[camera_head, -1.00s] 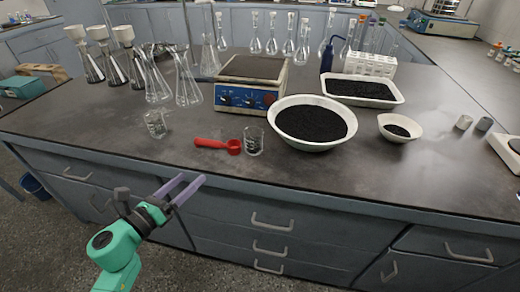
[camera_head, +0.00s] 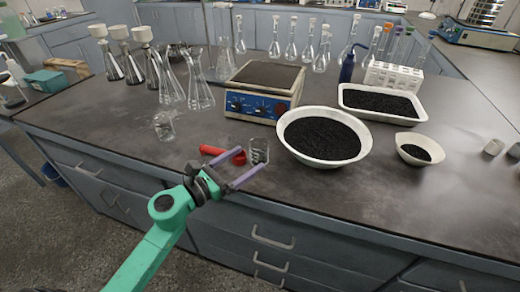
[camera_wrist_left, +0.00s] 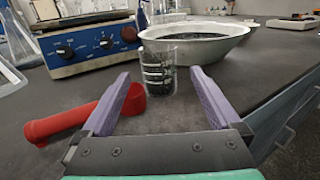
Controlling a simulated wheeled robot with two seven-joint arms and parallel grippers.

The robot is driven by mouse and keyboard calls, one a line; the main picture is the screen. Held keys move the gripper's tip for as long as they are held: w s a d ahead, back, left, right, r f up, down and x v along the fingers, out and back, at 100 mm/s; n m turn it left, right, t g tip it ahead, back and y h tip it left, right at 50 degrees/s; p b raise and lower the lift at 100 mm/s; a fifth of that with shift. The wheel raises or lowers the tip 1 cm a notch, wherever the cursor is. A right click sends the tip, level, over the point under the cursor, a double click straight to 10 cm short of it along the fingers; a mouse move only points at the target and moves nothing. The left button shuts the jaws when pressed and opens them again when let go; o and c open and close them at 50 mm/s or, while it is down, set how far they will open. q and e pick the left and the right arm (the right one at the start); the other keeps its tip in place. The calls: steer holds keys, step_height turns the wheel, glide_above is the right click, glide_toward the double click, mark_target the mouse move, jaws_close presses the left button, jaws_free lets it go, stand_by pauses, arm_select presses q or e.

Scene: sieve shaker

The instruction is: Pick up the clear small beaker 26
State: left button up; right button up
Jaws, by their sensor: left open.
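The clear small beaker (camera_head: 259,151) stands upright on the dark bench top, between the red scoop and the large white bowl. A second clear beaker (camera_head: 164,126) stands further left. My right gripper is not in view.
A red scoop (camera_head: 222,154) lies just left of the beaker. A white bowl of black grains (camera_head: 283,145) stands close on its right. A blue-fronted hotplate (camera_head: 260,106) is behind. Several flasks (camera_head: 200,93) stand at back left. Bench top is clear at front right.

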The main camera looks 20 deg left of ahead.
arm_select(q)
steer(key=p+x, duration=0.1)
steer(key=x, duration=0.5)
steer(key=shift+w+r, duration=0.1)
steer(key=shift+w, duration=0.05)
steer(key=c, duration=0.4)
jaws_close()
steer(key=shift+a, duration=0.1)
step_height(320, 180, up, 19)
steer(key=p, duration=1.1)
step_height(320, 180, up, 6)
steer(key=p, duration=0.6)
glide_above(252, 154)
steer(key=x, duration=0.3)
